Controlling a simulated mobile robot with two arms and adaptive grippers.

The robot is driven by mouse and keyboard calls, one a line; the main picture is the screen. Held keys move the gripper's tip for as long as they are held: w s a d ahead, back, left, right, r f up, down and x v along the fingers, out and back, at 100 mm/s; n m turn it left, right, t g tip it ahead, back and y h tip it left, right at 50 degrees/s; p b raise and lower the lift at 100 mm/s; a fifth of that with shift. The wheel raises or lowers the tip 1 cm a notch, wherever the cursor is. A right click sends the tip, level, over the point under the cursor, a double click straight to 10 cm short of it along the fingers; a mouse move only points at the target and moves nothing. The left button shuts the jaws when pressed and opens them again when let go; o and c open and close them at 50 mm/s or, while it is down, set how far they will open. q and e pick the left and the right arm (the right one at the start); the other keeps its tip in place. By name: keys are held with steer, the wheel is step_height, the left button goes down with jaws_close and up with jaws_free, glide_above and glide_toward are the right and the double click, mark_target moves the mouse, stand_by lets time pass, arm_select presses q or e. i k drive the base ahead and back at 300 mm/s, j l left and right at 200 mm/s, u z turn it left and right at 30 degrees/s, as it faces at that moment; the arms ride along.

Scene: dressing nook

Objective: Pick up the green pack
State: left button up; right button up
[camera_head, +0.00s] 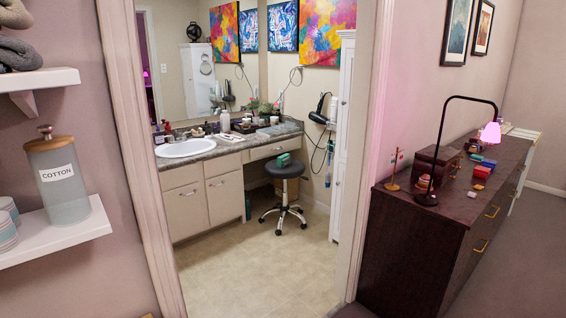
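A small green pack (283,160) lies on the dark round seat of a wheeled stool (290,172). The stool stands through the doorway, in front of the vanity counter (214,145). The pack looks small at this distance, and nothing covers it. Neither of my grippers shows in the head view, so I cannot see whether they are open or shut.
Pale tiled floor (247,262) lies clear between the doorway and the stool. The door frame (146,160) bounds the left side. A dark dresser (405,245) with a lamp (427,198) stands at right. A white shelf (55,235) holds a cotton jar (62,183).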

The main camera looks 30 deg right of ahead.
mark_target(283, 160)
steer(key=z, duration=0.4)
steer(key=i+l, duration=0.15)
steer(key=l, duration=0.25)
steer(key=i+l+z, duration=0.15)
steer(key=l, duration=0.25)
steer(key=i+l, duration=0.1)
steer(key=l, duration=0.3)
steer(key=i+l+z, duration=0.15)
steer(key=l, duration=0.25)
steer(key=i+l+u, duration=0.15)
steer(key=i, duration=0.35)
steer(key=i+l+u, duration=0.15)
steer(key=i, duration=0.35)
steer(key=i+l+u, duration=0.2)
steer(key=i, duration=0.3)
